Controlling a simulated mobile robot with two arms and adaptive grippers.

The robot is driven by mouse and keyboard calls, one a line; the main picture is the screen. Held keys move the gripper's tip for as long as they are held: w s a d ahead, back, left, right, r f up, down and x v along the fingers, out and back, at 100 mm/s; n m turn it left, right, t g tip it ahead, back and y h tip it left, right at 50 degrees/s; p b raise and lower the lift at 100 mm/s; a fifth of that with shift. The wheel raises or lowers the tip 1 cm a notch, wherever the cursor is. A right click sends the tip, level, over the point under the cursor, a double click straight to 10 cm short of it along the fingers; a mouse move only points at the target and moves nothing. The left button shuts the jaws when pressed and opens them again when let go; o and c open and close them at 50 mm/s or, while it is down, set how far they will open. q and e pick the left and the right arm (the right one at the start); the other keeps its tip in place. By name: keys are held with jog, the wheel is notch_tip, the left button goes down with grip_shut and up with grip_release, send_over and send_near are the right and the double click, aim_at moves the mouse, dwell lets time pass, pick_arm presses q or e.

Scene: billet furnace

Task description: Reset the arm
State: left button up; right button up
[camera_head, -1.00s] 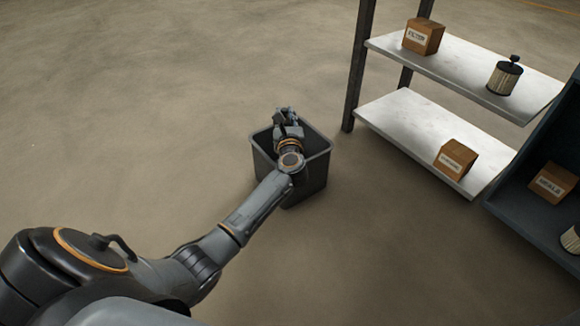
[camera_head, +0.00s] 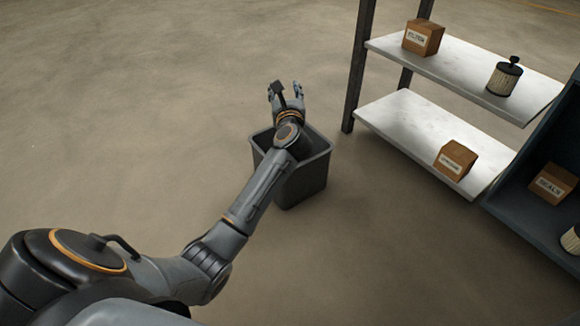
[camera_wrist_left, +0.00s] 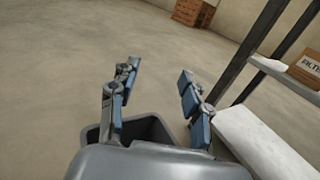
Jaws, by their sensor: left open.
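My left gripper (camera_head: 286,92) is open and empty, raised above the grey bin's far rim with its fingers pointing away from me. In the left wrist view the two spread fingers (camera_wrist_left: 157,92) have nothing between them but floor. My left arm reaches in from the lower left and passes over the bin. The dark grey bin (camera_head: 305,187) stands upright on the floor; my arm hides part of its opening. My right gripper is not in view.
A shelf rack (camera_head: 425,128) stands at the right with a carton (camera_head: 423,37) and a filter (camera_head: 504,77) on top, and another carton (camera_head: 456,160) lower. A dark cabinet (camera_head: 520,205) holds a labelled box (camera_head: 553,183). Floor at left is clear.

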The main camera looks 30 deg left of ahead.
pick_arm(q)
jog(key=shift+r, duration=0.7)
